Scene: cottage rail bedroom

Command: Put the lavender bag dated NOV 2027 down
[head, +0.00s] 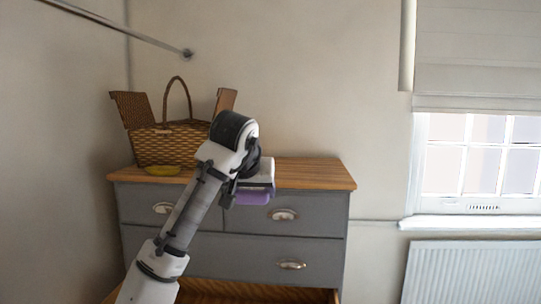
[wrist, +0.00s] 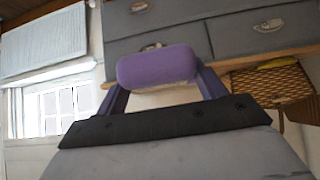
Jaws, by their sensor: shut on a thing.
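The purple lavender bag (wrist: 157,66) is held between the fingers of my gripper (wrist: 163,88) in the wrist view. In the head view it shows as a purple shape (head: 252,198) under my gripper (head: 249,190), in front of the upper drawers. No date can be read on it. My gripper is shut on the bag, which looks held in the air near the front of the grey chest of drawers (head: 185,228).
A wicker basket (head: 165,144) with raised lids stands on the left of the wooden chest top (head: 310,174). A yellow item (head: 162,171) lies before it. The right of the top looks clear. A bottom drawer (head: 240,291) seems open. A rail (head: 120,27) runs along the left wall.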

